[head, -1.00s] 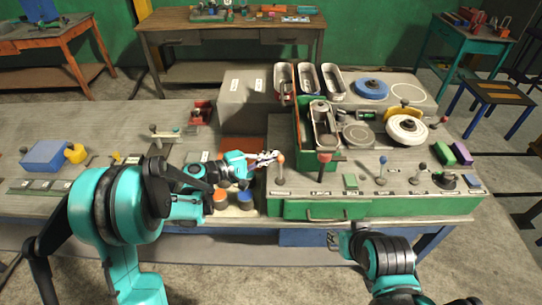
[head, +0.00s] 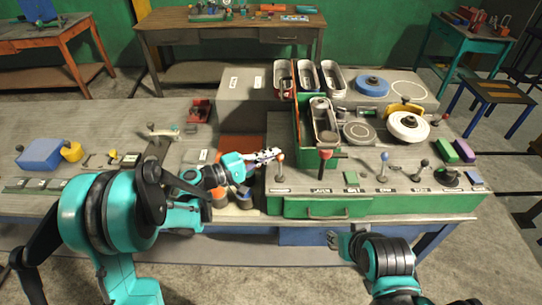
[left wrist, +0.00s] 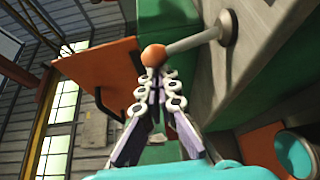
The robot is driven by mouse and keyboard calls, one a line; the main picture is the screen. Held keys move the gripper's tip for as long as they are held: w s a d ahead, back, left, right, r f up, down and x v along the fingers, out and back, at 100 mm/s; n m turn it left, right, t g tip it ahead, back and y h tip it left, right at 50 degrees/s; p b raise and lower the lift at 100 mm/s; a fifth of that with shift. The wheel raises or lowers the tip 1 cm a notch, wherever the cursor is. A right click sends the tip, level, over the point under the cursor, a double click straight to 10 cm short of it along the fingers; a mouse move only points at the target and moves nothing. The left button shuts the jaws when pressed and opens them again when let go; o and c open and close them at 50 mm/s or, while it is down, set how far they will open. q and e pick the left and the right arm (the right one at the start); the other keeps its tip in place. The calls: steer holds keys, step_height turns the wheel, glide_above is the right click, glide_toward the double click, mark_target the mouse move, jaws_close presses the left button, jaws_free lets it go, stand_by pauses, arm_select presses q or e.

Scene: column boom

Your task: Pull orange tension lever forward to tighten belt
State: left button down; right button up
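The orange-knobbed lever (head: 281,162) stands upright on the left part of the green-fronted bench unit. My left gripper (head: 273,154) reaches it from the left, with its fingertips at the knob. In the left wrist view the orange knob (left wrist: 153,55) sits right at the fingertips of my left gripper (left wrist: 160,74). A narrow gap shows between the fingers; whether they press on the knob is unclear. The lever's pale rod runs right from the knob to a round base. My right gripper (head: 333,239) is low in front of the bench, away from the levers. I cannot make out a belt.
A red-topped lever (head: 325,154) stands right of the orange one, then a blue-knobbed lever (head: 384,158) and black-knobbed levers. A green bin (head: 317,155) holding a metal tray stands behind. A blue box (head: 41,154) lies far left. Free floor shows in front.

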mark_target(279, 158)
arm_select(q)
steer(key=shift+s+m+h+b, duration=0.4)
steer(key=shift+s+m+b, duration=0.25)
steer(key=shift+m, duration=0.15)
steer(key=shift+s+r+t, duration=0.2)
steer(key=shift+s+t, duration=0.1)
steer(key=shift+s+r+b, duration=0.2)
steer(key=shift+s+b, duration=0.2)
steer(key=shift+s, duration=0.55)
steer(key=shift+s+f+b, duration=0.15)
steer(key=shift+s+b, duration=0.3)
steer(key=shift+s, duration=0.7)
steer(key=shift+s+f, duration=0.1)
